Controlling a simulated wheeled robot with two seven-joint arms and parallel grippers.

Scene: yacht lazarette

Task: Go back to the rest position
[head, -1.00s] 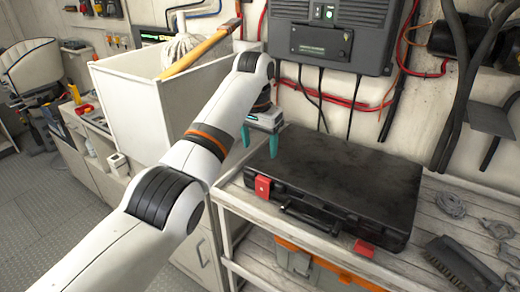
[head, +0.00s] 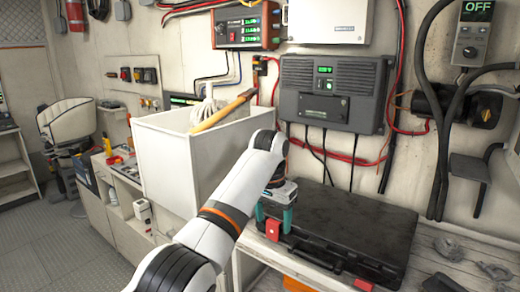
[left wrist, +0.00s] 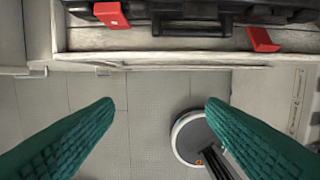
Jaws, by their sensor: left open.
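My left gripper (head: 273,216) is open, with its two teal fingers apart and nothing between them. In the head view it hangs at the front left corner of a black case (head: 350,222). In the left wrist view my fingers (left wrist: 160,110) point toward the case's front edge (left wrist: 205,14), with bare floor showing between them. The gap between fingers and case is hard to judge. My right gripper is not in view.
The case, with red latches (left wrist: 110,14), lies on a wooden-topped bench (head: 432,255). A white open bin (head: 165,165) holds a mop with a yellow handle (head: 222,110). A charger box (head: 333,92) hangs on the wall. Grey floor (head: 60,235) is clear at left.

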